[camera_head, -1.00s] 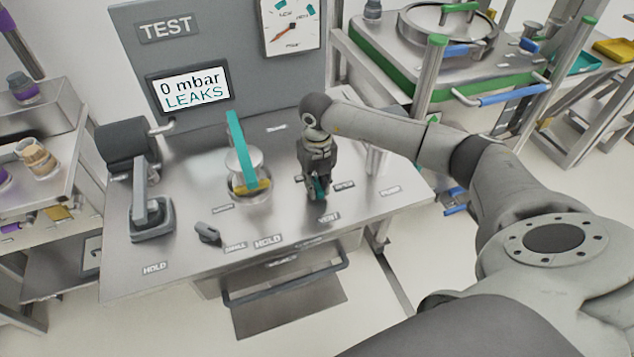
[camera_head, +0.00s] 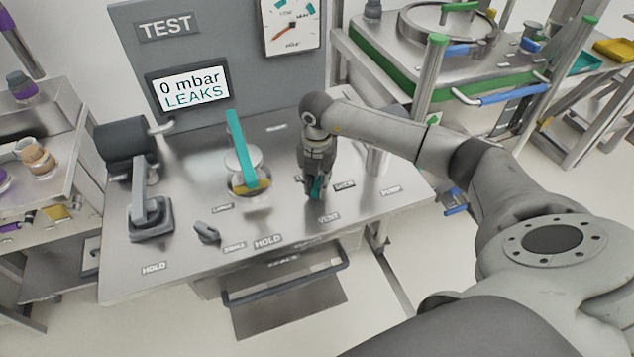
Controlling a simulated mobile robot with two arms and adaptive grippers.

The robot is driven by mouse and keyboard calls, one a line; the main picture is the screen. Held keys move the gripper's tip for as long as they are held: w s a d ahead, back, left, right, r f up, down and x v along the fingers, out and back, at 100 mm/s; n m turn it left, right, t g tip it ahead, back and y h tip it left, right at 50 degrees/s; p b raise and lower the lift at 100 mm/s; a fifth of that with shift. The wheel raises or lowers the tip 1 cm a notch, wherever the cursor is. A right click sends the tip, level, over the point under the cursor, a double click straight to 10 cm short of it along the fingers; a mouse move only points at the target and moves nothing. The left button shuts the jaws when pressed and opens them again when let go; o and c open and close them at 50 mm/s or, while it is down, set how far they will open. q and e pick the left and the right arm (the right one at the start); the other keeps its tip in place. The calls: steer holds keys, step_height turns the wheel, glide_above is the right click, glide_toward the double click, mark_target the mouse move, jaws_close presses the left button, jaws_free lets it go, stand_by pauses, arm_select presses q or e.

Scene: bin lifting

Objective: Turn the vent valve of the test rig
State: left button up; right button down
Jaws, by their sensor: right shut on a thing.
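The test rig (camera_head: 120,270) is a steel bench with a grey back panel marked TEST. Its display (camera_head: 188,88) reads "0 mbar LEAKS". My right gripper (camera_head: 315,193) points down at the spot just behind the VENT label (camera_head: 329,218). It is shut on the vent valve, a small teal handle (camera_head: 317,187) mostly hidden between the fingers. My left gripper is not in view.
A jar under a teal bar (camera_head: 241,148) stands left of my right gripper. A grey lever clamp (camera_head: 150,215) and a small dark knob (camera_head: 207,233) are further left. A green-edged frame (camera_head: 385,70) stands behind my arm.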

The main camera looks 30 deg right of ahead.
mark_target(317, 184)
steer(key=m, duration=0.5)
steer(key=shift+m, duration=0.3)
steer(key=m+p, duration=0.1)
steer(key=m, duration=0.3)
steer(key=shift+m, duration=0.4)
steer(key=c, duration=1.3)
jaws_free()
step_height(317, 184, up, 12)
steer(key=shift+r, duration=0.1)
